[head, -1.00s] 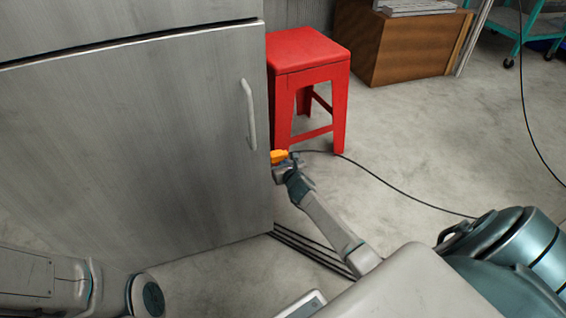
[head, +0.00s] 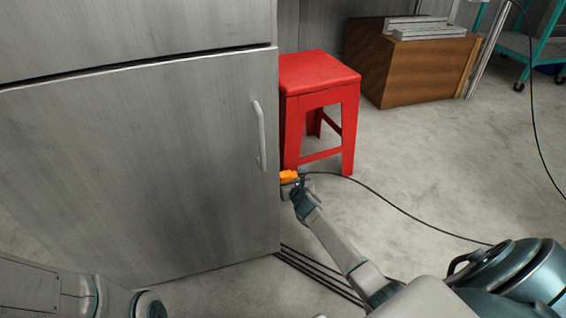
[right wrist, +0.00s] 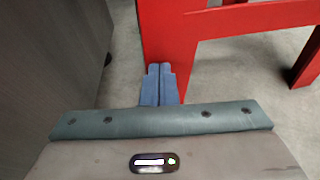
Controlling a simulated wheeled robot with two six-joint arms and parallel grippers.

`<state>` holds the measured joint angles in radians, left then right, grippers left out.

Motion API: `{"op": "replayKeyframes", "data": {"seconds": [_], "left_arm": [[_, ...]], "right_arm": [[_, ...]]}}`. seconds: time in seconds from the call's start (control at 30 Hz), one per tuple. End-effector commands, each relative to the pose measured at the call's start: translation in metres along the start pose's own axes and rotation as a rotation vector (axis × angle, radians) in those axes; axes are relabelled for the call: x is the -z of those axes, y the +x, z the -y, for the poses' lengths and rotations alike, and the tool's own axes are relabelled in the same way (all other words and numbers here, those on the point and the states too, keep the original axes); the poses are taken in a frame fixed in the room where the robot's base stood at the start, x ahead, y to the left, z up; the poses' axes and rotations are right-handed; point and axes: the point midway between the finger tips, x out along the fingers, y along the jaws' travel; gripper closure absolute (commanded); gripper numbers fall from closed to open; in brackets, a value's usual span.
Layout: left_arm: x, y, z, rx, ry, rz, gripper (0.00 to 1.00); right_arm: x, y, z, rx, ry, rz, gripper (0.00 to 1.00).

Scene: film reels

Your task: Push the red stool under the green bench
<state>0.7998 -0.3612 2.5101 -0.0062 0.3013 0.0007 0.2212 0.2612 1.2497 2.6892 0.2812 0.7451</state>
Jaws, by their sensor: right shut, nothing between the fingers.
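The red stool (head: 318,75) stands upright on the floor, just right of the grey cabinet, which hides part of its left side. My right gripper (head: 290,186) is low beside the stool's near legs in the head view. In the right wrist view its fingers (right wrist: 160,72) are together and empty, pointing at the foot of a red stool leg (right wrist: 168,35). I cannot tell whether they touch it. No green bench can be made out. Part of my left arm shows at the lower left, but its gripper is out of frame.
The grey cabinet (head: 140,160) with a vertical handle fills the left. An orange piece (head: 288,177) shows by my right gripper. A black cable (head: 400,208) crosses the floor. A wooden box (head: 420,72) and a teal wheeled cart (head: 527,50) stand behind. The right floor is mostly open.

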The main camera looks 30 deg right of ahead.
Motion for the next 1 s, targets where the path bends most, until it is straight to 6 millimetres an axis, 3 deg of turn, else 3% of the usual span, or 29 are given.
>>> {"op": "replayKeyframes", "data": {"seconds": [1.0], "left_arm": [[0.003,-0.005,0.001,0.000,0.000,0.000,0.64]], "right_arm": [[-0.019,0.069,0.001,0.002,-0.001,-0.003,1.00]]}}
